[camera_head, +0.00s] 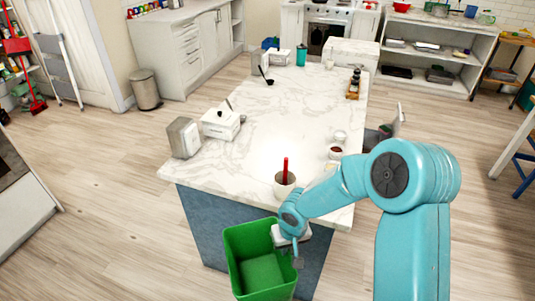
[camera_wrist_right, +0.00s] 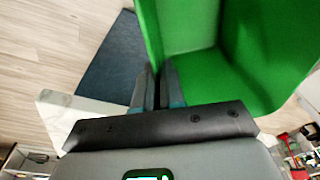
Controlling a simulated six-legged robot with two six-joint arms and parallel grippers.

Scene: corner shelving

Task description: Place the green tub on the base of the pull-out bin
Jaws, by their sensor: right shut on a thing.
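The green tub (camera_head: 258,270) is an open-topped rectangular container in front of the near end of the island. It also fills the upper right of the right wrist view (camera_wrist_right: 250,60). My right gripper (camera_head: 297,261) is at the tub's right rim. In the right wrist view its two fingers (camera_wrist_right: 158,88) are closed on the tub's wall, one on each side. The tub looks empty. I cannot tell whether it is off the floor. I cannot make out a pull-out bin with a base in either view. My left gripper is not in view.
The marble-topped island (camera_head: 260,130) has a blue side panel (camera_head: 205,230) close behind the tub. A pot with a red-handled utensil (camera_head: 285,183) stands near its front edge. A grey bin (camera_head: 145,89) stands at the far left. The wooden floor left of the island is clear.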

